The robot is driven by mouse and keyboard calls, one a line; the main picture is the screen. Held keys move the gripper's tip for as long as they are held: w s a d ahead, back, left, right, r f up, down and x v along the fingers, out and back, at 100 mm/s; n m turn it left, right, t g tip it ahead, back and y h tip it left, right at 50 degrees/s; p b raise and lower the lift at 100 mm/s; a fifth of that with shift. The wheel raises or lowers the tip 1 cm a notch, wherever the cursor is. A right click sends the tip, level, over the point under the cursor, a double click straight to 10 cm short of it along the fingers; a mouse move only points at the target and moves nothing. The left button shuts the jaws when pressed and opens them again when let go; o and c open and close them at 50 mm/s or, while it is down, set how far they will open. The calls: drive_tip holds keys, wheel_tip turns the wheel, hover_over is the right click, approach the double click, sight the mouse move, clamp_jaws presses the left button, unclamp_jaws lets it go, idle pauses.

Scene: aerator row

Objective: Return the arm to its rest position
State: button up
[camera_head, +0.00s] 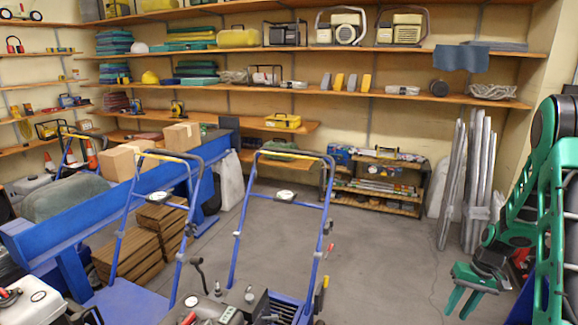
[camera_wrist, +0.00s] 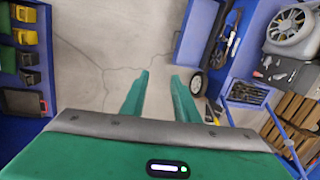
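My gripper (camera_head: 466,293) is at the lower right of the head view, on my green arm, pointing down over the grey floor. In the wrist view its two green fingers (camera_wrist: 160,82) stand apart with bare floor between them. The gripper is open and holds nothing. My arm is bent, with its upper links along the right edge of the head view.
Two blue-handled machines (camera_head: 281,225) stand close in front, left of my gripper. A blue trailer (camera_head: 120,215) is at the left. A low rack (camera_head: 376,185) and wrapped poles (camera_head: 468,180) line the back. The middle floor (camera_head: 390,255) is clear.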

drive_tip(key=s+a+r+m+h, duration=0.1)
drive_tip(key=s+a+r, duration=0.3)
drive_tip(key=s+r, duration=0.65)
drive_tip(key=s+a+r+m+h, duration=0.1)
drive_tip(key=s+a+r, duration=0.2)
drive_tip(key=s+r, duration=0.75)
drive_tip(key=s+a+r+m, duration=0.1)
drive_tip(key=s+a+r, duration=0.2)
drive_tip(key=s, duration=0.5)
drive_tip(key=shift+a+r, duration=0.35)
drive_tip(key=shift+r, duration=0.5)
